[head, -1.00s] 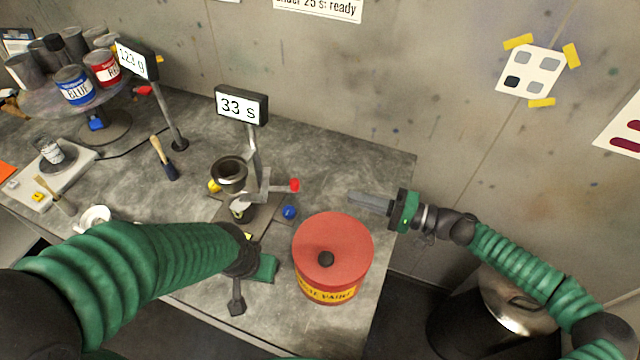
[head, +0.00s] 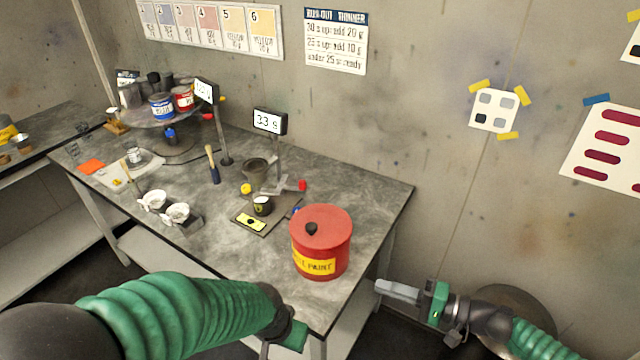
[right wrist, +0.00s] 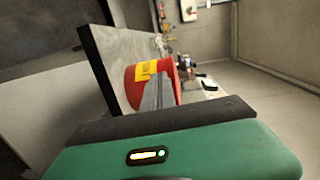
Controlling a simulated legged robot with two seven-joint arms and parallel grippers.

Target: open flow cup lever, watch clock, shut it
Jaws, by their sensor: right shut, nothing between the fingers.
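The flow cup (head: 256,170) sits on its stand on the bench, with a red-tipped lever (head: 301,186) pointing right. A small dark cup (head: 262,205) stands below it on the base plate. The clock (head: 269,121) on the post behind reads about 33 s. My right gripper (head: 380,288) is shut and empty, off the bench's right edge, apart from the lever. Its fingers (right wrist: 158,95) show in front of the red can in the right wrist view. My left gripper (head: 285,345) is low at the bench's front edge; its fingers are not clear.
A red waste paint can (head: 321,240) stands at the bench's front right, between my right gripper and the flow cup. Left are a brush (head: 212,165), white-topped cups (head: 176,213) and a turntable of paint cans (head: 160,112). A thinner chart (head: 336,40) hangs behind.

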